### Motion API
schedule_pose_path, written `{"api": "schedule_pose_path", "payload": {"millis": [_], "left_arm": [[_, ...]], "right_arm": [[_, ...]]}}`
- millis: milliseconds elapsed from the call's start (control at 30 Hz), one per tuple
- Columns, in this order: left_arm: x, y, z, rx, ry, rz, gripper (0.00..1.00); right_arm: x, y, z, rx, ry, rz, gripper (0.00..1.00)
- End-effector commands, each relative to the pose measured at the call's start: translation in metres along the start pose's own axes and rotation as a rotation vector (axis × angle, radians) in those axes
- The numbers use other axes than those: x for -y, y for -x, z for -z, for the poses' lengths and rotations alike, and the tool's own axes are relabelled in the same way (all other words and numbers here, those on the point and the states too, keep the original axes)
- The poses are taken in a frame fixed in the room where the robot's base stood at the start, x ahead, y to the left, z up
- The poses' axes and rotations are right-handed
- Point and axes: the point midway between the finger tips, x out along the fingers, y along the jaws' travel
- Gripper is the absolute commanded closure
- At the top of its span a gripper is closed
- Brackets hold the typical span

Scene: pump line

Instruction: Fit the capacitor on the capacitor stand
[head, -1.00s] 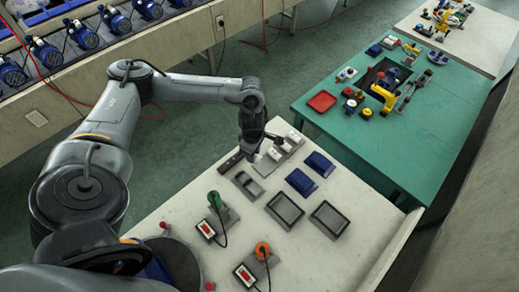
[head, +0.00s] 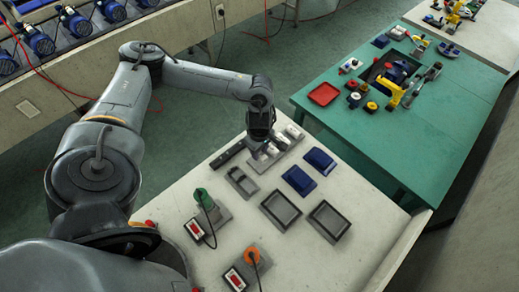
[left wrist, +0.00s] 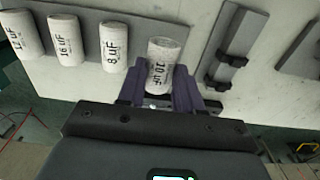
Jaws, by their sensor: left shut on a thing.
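My left gripper (head: 262,142) is at the near-left end of the capacitor rack (head: 285,148). In the left wrist view its purple fingers (left wrist: 159,88) are shut around the white capacitor marked 10 uF (left wrist: 165,52). I cannot tell whether this capacitor is clear of the rack. White capacitors marked 8 uF (left wrist: 114,47), 16 uF (left wrist: 67,34) and 12 uF (left wrist: 22,32) sit in a row beside it. My right gripper is not in view.
A dark bar (head: 228,153) lies left of the rack. Blue covers (head: 299,180) and grey trays (head: 329,221) lie to the right. Green (head: 202,199) and orange (head: 250,256) corded parts stand nearer. Bare tabletop (head: 340,262) lies at lower right.

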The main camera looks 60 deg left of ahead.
Motion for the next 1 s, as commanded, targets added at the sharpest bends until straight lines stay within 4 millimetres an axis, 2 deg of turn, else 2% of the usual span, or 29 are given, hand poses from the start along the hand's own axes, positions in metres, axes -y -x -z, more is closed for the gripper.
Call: {"api": "schedule_pose_path", "payload": {"millis": [33,300,1000], "left_arm": [[0.000,-0.008,0.000,0.000,0.000,-0.001,0.97],[0.000,-0.025,0.000,0.000,0.000,0.000,0.97],[0.000,-0.027,0.000,0.001,0.001,0.000,0.97]], "right_arm": [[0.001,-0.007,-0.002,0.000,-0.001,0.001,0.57],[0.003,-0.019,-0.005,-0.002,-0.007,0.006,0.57],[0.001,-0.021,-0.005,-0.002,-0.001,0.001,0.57]]}}
